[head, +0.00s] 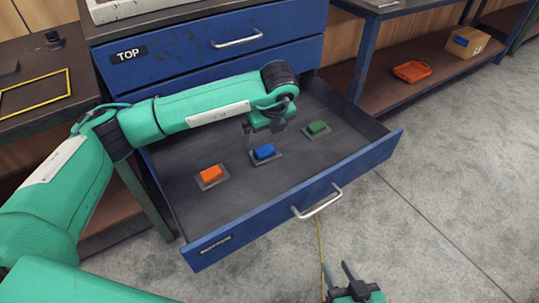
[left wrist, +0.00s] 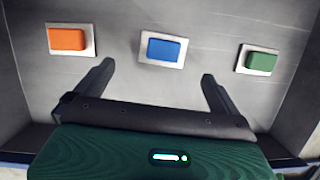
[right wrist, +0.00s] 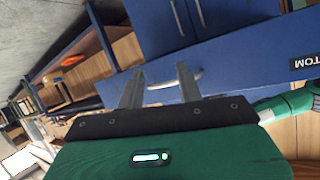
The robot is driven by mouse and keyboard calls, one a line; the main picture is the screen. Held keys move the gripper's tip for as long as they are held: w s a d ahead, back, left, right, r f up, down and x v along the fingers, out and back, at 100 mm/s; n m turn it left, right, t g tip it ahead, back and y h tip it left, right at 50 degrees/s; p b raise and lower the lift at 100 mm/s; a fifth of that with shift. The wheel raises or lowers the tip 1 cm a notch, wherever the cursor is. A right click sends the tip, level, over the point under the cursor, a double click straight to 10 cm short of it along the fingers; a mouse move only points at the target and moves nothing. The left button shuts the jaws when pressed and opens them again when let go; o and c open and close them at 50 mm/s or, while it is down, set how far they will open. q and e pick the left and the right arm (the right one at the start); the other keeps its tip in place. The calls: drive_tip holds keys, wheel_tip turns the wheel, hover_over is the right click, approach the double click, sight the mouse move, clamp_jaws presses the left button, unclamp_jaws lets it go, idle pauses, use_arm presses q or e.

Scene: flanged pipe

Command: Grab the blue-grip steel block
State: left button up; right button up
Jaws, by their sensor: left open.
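The blue-grip steel block (head: 264,152) lies in the middle of the open bottom drawer, a grey plate with a blue grip on top. It also shows in the left wrist view (left wrist: 162,48), centred just beyond my fingertips. My left gripper (head: 260,136) is open and empty, above the drawer close to this block. Its fingers (left wrist: 157,70) are spread wider than the blue grip and look apart from it. My right gripper (head: 336,270) is outside the drawer, in front of it, with its fingers apart and nothing between them; it also shows in the right wrist view (right wrist: 160,76).
An orange-grip block (head: 211,175) lies left of the blue one and a green-grip block (head: 317,129) right. The drawer front (head: 300,215) with its handle (head: 317,204) stands between my right gripper and the blocks. Closed drawers (head: 200,50) rise behind.

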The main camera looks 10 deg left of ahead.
use_arm(q)
hover_over(265, 150)
drive_tip(key=s, duration=0.1)
drive_tip(key=f, duration=0.5)
drive_tip(key=shift+s+d+f+b, duration=0.1)
drive_tip(key=shift+s+d+b, duration=0.05)
drive_tip(key=shift+d+b, duration=0.15)
drive_tip(key=b+x, duration=0.1)
drive_tip(key=x, duration=0.3)
drive_tip(key=shift+d+f, duration=0.2)
drive_tip(key=shift+f, duration=0.15)
drive_tip(key=shift+w, duration=0.2)
drive_tip(key=c, duration=1.2)
use_arm(e)
drive_tip(key=r+t, duration=0.1)
drive_tip(key=w+r+t, duration=0.1)
drive_tip(key=w+r+t+y, duration=0.1)
drive_tip(key=shift+a+r, duration=0.2)
drive_tip(key=shift+r, duration=0.15)
